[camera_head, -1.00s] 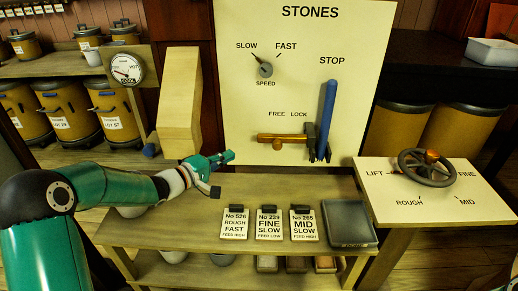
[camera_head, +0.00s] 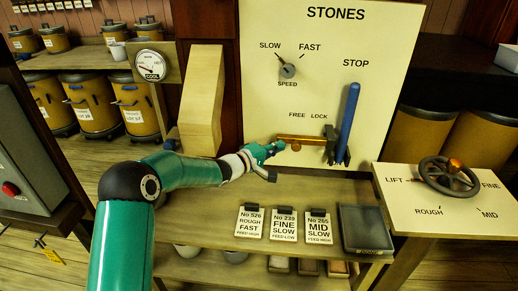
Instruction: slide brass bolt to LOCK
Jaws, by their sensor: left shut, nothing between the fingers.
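The brass bolt (camera_head: 305,139) lies level on the cream STONES panel (camera_head: 375,25), below the words FREE and LOCK. Its small knob (camera_head: 296,147) hangs roughly under FREE. The bolt's right end is close to a dark bracket (camera_head: 330,146) at the foot of the upright blue STOP lever (camera_head: 349,118). My left gripper (camera_head: 279,147) is shut and empty, with its tips at the left end of the bolt. I cannot tell whether they touch it. My right gripper is not in view.
A wooden bench (camera_head: 215,215) below carries three cards and a grey tray (camera_head: 366,229). A sloping wooden chute (camera_head: 203,100) stands left of the panel, above my left forearm. A handwheel (camera_head: 449,176) sits on a board at the right.

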